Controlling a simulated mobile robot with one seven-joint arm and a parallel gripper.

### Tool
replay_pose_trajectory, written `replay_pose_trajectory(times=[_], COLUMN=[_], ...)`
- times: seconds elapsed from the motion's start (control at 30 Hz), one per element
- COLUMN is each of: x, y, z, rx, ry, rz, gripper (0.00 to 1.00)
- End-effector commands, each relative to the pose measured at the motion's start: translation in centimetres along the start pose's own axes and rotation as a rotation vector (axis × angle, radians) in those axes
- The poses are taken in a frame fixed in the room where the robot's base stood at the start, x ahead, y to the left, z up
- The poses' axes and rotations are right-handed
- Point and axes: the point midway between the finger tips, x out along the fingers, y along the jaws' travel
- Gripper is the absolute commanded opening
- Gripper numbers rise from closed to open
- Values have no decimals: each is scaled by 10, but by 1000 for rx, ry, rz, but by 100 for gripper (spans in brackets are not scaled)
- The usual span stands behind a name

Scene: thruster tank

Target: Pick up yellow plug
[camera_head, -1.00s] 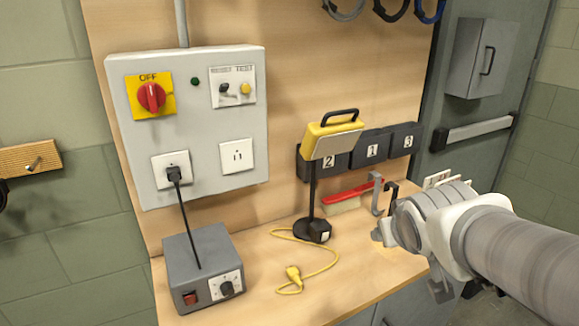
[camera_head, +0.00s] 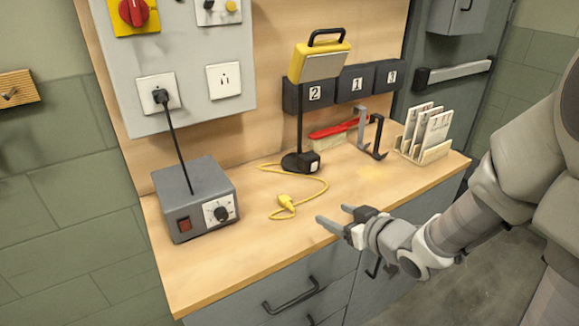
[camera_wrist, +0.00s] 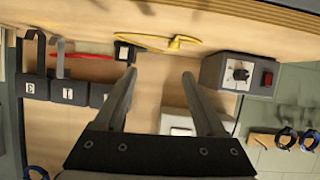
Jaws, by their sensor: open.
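The yellow plug (camera_head: 287,202) lies on the wooden workbench (camera_head: 345,205), on the end of a thin yellow cord (camera_head: 318,182). The cord runs back to the black base of the yellow lamp (camera_head: 320,62). My gripper (camera_head: 333,214) is open and empty at the front of the bench, just right of the plug and apart from it. In the wrist view, my gripper's two fingers (camera_wrist: 158,75) are spread, and the plug (camera_wrist: 174,43) shows beyond them near the top with its cord.
A grey box with a dial (camera_head: 195,198) stands left of the plug, its black cable running up to a wall socket (camera_head: 158,93). A red-handled brush (camera_head: 335,132), metal hooks (camera_head: 370,135) and a card rack (camera_head: 424,135) stand at the back right. Bench around the plug is clear.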

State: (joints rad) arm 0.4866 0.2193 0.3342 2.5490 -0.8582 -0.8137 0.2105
Motion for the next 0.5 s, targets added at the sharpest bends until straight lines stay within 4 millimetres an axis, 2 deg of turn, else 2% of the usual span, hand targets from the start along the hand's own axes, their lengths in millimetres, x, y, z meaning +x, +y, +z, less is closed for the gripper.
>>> replay_pose_trajectory(times=[0.1, 0.27, 0.47, 0.5], x=[5, 11, 29, 42], y=[-12, -15, -17, -18], z=[8, 4, 3, 7], rx=[27, 34, 33, 30], ry=[31, 42, 39, 41], rz=[-47, -60, -60, -60], gripper=[72, 72, 72, 72])
